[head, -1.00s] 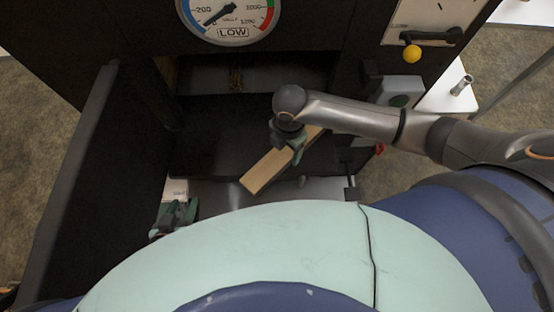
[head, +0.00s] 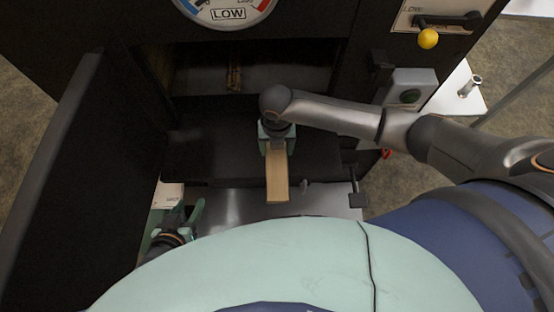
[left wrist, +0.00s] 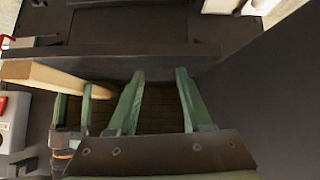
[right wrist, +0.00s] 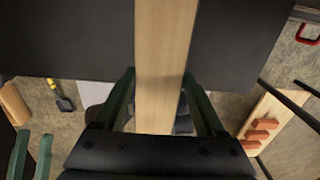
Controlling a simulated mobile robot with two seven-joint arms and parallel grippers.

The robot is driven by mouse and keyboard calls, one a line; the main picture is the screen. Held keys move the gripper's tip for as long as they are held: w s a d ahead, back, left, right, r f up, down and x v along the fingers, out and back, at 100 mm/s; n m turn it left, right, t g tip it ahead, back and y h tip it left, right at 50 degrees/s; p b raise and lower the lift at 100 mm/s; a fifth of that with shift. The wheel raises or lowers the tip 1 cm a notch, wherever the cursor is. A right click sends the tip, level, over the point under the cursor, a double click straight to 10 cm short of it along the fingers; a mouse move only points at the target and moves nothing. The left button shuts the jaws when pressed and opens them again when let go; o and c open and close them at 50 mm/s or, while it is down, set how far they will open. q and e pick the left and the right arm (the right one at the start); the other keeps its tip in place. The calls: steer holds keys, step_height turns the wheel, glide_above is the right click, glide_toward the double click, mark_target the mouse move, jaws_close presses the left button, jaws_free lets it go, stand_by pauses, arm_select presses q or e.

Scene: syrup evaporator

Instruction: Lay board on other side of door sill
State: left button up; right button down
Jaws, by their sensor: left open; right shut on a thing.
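The board (head: 277,185) is a pale wooden plank. My right gripper (head: 277,143) is shut on it, over the dark ledge at the firebox opening. In the head view the board points straight toward me, its near end over the shiny metal strip; the gripper hides its far end. In the right wrist view the board (right wrist: 165,50) runs lengthwise between the fingers. It also shows at left in the left wrist view (left wrist: 55,78). My left gripper (head: 188,210) is open and empty, low at left near the open door (head: 55,160). I cannot tell whether the board touches the sill.
The firebox opening (head: 290,75) is behind the ledge, with something brownish inside. In the right wrist view, a plank with reddish pieces (right wrist: 262,130) lies below.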

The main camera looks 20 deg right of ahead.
steer(key=w+f+b, duration=0.1)
steer(key=b, duration=0.1)
steer(key=w+d+f+b, duration=0.1)
steer(key=w, duration=0.1)
steer(key=shift+w+f+b, duration=0.15)
steer(key=shift+b, duration=0.25)
steer(key=shift+w+f, duration=0.1)
steer(key=shift+w, duration=0.25)
steer(key=shift+w+d+f+b, duration=0.15)
steer(key=shift+w+f+b, duration=0.2)
steer(key=shift+w+b, duration=0.2)
steer(key=shift+w+d, duration=0.1)
steer(key=shift+w, duration=0.05)
jaws_free()
